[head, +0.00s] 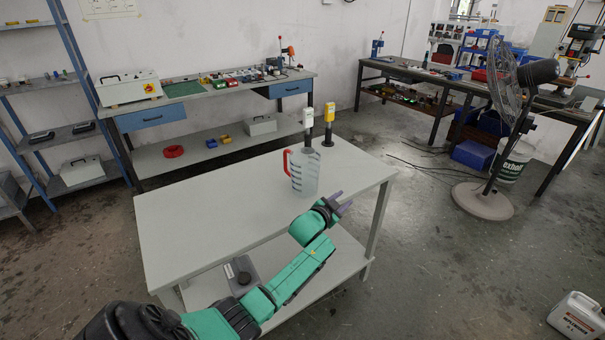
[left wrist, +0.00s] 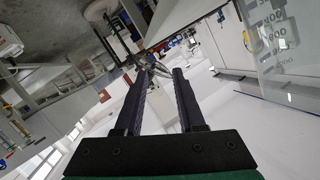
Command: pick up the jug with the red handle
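The jug (head: 304,177) is clear, with dark level marks and a red handle (head: 287,162) on its left side. It stands upright on the white table (head: 205,215). My left gripper (head: 343,203) is to the right of and nearer than the jug, apart from it, around the table's right front edge. Its two fingers are spread with nothing between them, and they also show apart in the left wrist view (left wrist: 163,74). There the jug's marked clear wall (left wrist: 272,45) shows at the upper right, outside the fingers; its handle is not visible. My right gripper is not in view.
A white-topped tool (head: 308,117) and a yellow-topped tool (head: 329,115) stand close behind the jug. The left half of the tabletop is clear. A workbench (head: 215,95) is behind, a fan (head: 505,90) to the right, and a white canister (head: 578,318) on the floor.

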